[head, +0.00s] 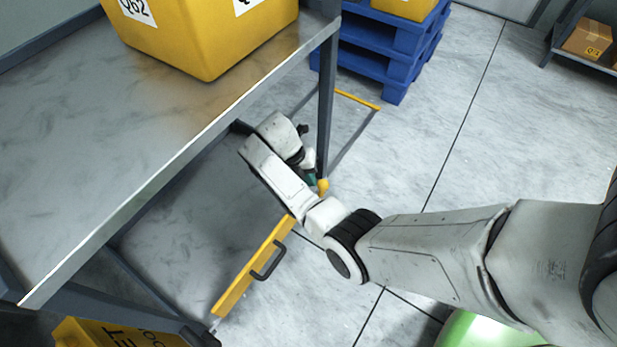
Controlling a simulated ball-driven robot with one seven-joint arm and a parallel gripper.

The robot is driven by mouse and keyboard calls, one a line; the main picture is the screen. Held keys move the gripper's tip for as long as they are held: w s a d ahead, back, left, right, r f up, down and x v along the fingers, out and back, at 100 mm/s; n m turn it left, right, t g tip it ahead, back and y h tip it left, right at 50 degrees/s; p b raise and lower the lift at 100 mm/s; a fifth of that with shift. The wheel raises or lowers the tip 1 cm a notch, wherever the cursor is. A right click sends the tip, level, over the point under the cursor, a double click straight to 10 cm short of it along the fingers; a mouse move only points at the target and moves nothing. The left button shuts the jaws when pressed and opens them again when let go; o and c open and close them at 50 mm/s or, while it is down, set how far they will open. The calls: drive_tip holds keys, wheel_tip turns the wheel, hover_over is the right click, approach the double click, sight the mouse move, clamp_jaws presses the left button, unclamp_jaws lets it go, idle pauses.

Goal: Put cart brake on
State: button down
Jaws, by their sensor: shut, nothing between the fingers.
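My gripper (312,179) is beside the front leg of a grey metal table-like frame, below the level of its top. Its small teal-and-dark tip is close to a small yellow knob-like part (323,187) at that leg; I cannot tell whether they touch. The gripper is shut and holds nothing. A long yellow bar (245,279) with a dark handle (269,262) runs low along the frame's front side, left of my arm. No brake is clearly recognisable; the yellow part may be its lever, but my wrist hides part of the area.
The grey metal top (110,145) overhangs on the left and carries a large yellow bin (210,50). Blue pallets (392,65) stand behind. A carton (588,40) sits on a shelf at upper right. Another yellow container (90,335) is at lower left. Open floor lies right of the frame.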

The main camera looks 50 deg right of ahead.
drive_tip(key=shift+s+r, duration=0.1)
drive_tip(key=s+p, duration=0.1)
drive_tip(key=p, duration=0.2)
drive_tip(key=shift+s, duration=0.4)
drive_tip(key=shift+p, duration=0.4)
